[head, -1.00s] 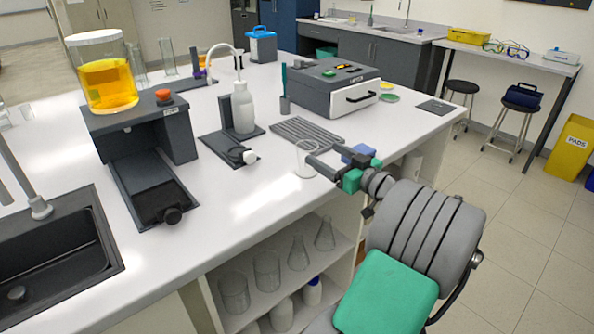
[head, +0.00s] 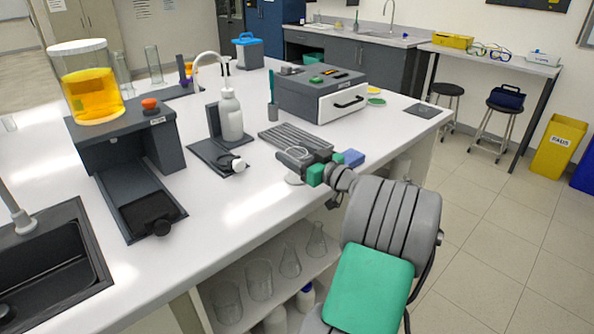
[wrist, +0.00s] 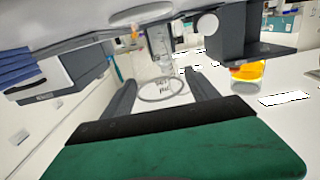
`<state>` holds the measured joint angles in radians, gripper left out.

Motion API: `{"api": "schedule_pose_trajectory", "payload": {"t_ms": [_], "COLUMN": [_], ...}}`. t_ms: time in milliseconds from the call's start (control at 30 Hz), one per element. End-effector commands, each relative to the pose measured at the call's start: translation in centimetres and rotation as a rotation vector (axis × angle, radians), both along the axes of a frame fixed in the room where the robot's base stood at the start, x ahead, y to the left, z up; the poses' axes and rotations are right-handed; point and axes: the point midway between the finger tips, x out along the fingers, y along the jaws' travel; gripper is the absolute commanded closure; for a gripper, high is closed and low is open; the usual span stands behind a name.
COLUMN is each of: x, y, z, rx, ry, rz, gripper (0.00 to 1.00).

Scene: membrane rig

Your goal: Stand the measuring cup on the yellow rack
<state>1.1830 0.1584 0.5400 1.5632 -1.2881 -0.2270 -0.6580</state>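The clear measuring cup is seen at its rim (head: 297,153), on the white counter near its front edge. My gripper (head: 292,162) is at it and hides most of its side. Whether the fingers touch the glass cannot be told. No thing near the cup is plainly a yellow rack. A yellow box or tray (head: 453,41) sits on the far side bench; whether it is a rack is unclear.
A pump bottle (head: 230,116) and a grey drawer unit (head: 322,97) stand farther back. Glassware fills the shelf below. Open counter lies left of the cup.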

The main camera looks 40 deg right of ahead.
Motion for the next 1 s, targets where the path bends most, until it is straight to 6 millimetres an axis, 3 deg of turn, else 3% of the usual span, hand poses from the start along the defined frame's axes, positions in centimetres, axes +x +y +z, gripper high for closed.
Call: {"api": "schedule_pose_trajectory", "payload": {"t_ms": [800, 1000], "x": [-0.06, -0.06], "y": [-0.05, -0.04], "z": [0.0, 0.02], "rx": [0.0, -0.001], "ry": [0.0, 0.0], "rz": [-0.001, -0.001], "gripper": [1.0, 1.0]}}
